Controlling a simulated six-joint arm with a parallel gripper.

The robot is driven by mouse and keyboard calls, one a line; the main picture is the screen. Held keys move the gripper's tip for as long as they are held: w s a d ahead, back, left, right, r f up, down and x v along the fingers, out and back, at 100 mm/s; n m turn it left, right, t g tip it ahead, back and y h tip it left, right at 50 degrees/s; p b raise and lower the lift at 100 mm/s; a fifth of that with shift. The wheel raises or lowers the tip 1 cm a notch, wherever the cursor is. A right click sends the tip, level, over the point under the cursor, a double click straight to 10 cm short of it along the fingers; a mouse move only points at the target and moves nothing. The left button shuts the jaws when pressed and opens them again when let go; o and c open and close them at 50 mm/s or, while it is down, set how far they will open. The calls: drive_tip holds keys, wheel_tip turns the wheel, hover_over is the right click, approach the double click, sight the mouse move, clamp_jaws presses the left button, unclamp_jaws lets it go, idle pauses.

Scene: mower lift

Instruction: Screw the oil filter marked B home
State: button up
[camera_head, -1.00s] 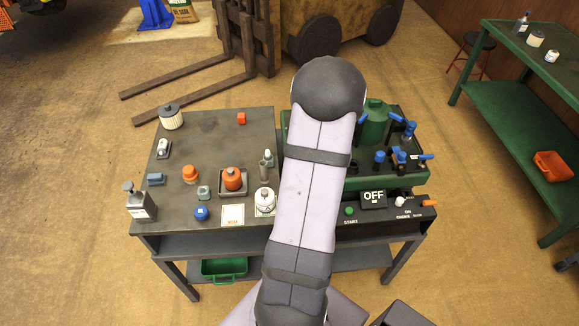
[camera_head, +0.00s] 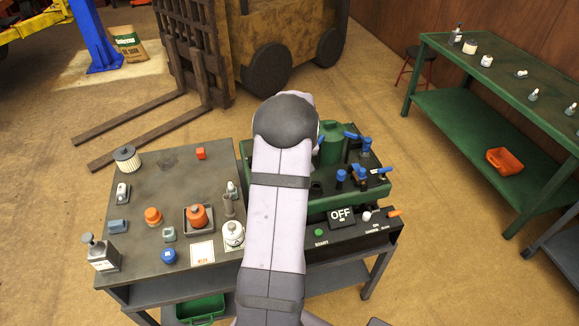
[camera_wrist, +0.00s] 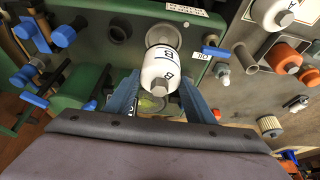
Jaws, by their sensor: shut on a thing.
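The oil filter marked B (camera_wrist: 160,70) is a white cylinder with a grey nut on its near end. In the wrist view it sits between the two blue-grey fingers of my gripper (camera_wrist: 159,92), which is shut on it. Its far end is at a round grey seat (camera_wrist: 164,37) on the green unit (camera_wrist: 183,18); I cannot tell whether it is threaded in or how deep. In the head view my arm hides the gripper and filter B.
A white filter marked A (camera_wrist: 273,12) stands nearby, next to an orange part (camera_wrist: 282,57). Blue-handled valves (camera_head: 341,176) stand on the green unit. A panel reading OFF (camera_head: 341,216) is at its front. The grey bench (camera_head: 185,180) holds several small parts.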

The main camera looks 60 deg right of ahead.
drive_tip(key=shift+f+b, duration=1.4)
drive_tip(key=shift+f, duration=0.85)
drive_tip(key=shift+f+b, duration=0.35)
drive_tip(key=shift+b, duration=0.1)
drive_tip(key=shift+f+b, duration=0.25)
drive_tip(key=shift+b, duration=0.3)
drive_tip(key=shift+f+b, duration=0.7)
drive_tip(key=shift+o, duration=1.1)
drive_tip(key=shift+r, duration=0.1)
drive_tip(key=shift+c, duration=0.5)
drive_tip(key=shift+r+m+p, duration=0.15)
drive_tip(key=shift+m+p, duration=0.25)
drive_tip(key=shift+p, duration=0.6)
